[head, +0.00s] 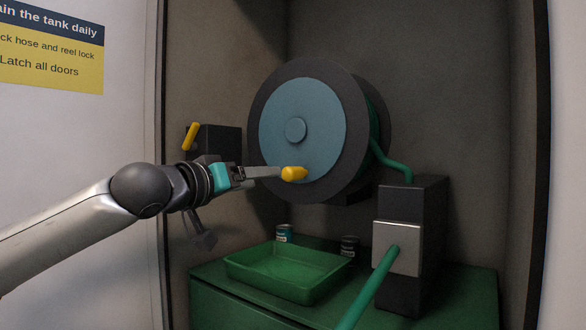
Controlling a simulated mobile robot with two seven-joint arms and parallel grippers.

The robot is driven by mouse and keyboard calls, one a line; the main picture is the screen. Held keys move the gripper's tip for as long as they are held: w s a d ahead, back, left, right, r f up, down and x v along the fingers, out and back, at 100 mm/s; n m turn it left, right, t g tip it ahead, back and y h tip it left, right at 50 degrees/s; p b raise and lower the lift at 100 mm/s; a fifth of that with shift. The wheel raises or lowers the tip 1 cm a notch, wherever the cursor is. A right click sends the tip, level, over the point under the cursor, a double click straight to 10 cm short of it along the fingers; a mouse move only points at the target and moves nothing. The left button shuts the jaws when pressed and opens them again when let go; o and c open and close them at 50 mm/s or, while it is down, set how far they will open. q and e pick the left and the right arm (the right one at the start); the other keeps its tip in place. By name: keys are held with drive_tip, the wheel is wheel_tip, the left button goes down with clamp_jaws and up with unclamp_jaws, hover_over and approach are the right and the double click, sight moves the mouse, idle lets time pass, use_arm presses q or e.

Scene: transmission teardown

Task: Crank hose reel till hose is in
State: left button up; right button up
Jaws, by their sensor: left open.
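The hose reel (268,120) has a blue-grey face, a round hub and dark flanges, and it stands in an open cabinet. Its yellow crank knob (294,174) sticks out low on the face. My left gripper (283,173) is open with its fingers at the knob; I cannot tell whether they touch it. The green hose (388,163) runs from the reel's right side down to a dark guide block (409,204) with a metal plate (398,248). A length of hose (369,289) comes out of the plate toward the lower front. My right gripper is not in view.
A yellow lever (191,137) sits on a dark box (219,142) left of the reel. A green tray (287,271) lies on the green cabinet floor below, with two small cans (284,233) (349,246) behind it. A sign (50,47) hangs on the left wall.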

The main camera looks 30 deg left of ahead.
sight(286, 174)
use_arm(q)
drive_tip(key=w+p, duration=0.2)
drive_tip(key=w, duration=0.3)
drive_tip(key=w+p, duration=0.3)
drive_tip(key=w, duration=0.2)
drive_tip(key=shift+w+d+r, duration=0.15)
drive_tip(key=shift+w+d, duration=0.05)
drive_tip(key=shift+w, duration=0.05)
drive_tip(key=shift+w+p, duration=0.3)
drive_tip(key=shift+w, duration=0.55)
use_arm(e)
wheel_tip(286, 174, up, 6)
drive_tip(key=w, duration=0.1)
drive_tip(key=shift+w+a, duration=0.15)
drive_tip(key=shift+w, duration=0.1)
use_arm(q)
drive_tip(key=shift+c, duration=0.2)
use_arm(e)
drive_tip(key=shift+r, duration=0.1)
use_arm(q)
clamp_jaws()
